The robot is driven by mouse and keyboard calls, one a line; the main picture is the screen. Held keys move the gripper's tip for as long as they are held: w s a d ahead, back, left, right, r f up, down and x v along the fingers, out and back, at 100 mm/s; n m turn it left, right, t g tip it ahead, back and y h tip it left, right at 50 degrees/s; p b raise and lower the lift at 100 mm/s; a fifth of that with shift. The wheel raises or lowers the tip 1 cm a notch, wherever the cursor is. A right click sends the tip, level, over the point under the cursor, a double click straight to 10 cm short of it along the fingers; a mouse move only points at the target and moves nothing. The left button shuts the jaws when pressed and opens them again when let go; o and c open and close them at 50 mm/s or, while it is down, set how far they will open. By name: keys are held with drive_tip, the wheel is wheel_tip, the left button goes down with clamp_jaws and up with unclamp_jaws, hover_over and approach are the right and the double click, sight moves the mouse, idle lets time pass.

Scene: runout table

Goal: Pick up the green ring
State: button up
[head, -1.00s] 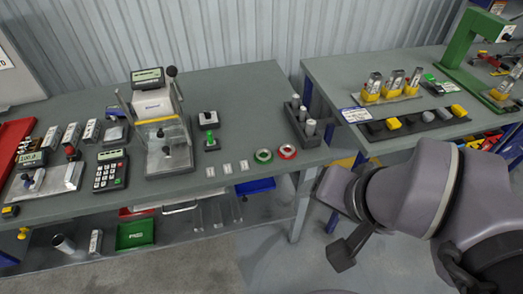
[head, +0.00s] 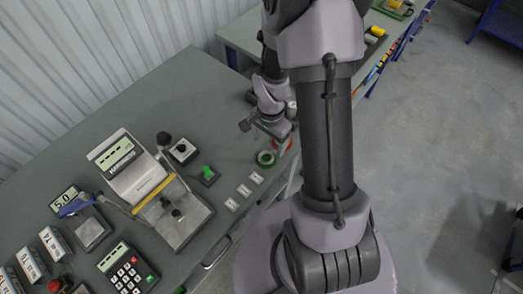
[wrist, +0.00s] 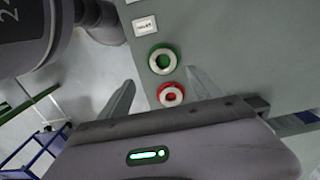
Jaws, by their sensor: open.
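The green ring (head: 258,160) lies flat on the grey table near its front edge; it also shows in the wrist view (wrist: 153,62), with a pale inner band. A red ring (wrist: 171,104) lies beside it, nearer my gripper in the wrist view. In the head view the red ring (head: 288,145) is partly hidden by my arm. My gripper (head: 263,130) is open and appears empty, just behind the rings in the head view. In the wrist view, the fingers of my gripper (wrist: 160,80) stand apart, with the red ring between them and the green ring slightly beyond.
Small white labelled tiles (head: 244,190) lie left of the green ring. A small block with a green top (head: 208,174) and a press-like device (head: 170,210) stand farther left. A second table (head: 236,40) is behind my arm. Bare table lies behind the press.

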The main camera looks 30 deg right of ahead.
sight(266, 159)
wheel_tip(266, 159, down, 2)
drive_tip(key=shift+w+a+f, duration=0.15)
drive_tip(key=f, duration=0.3)
drive_tip(key=f+b, duration=0.1)
drive_tip(key=f, duration=0.2)
drive_tip(key=shift+w+a+f, duration=0.1)
drive_tip(key=shift+w+f, duration=0.05)
drive_tip(key=shift+w, duration=0.05)
drive_tip(key=shift+s, duration=0.1)
drive_tip(key=shift+c, duration=0.6)
drive_tip(key=c, duration=1.5)
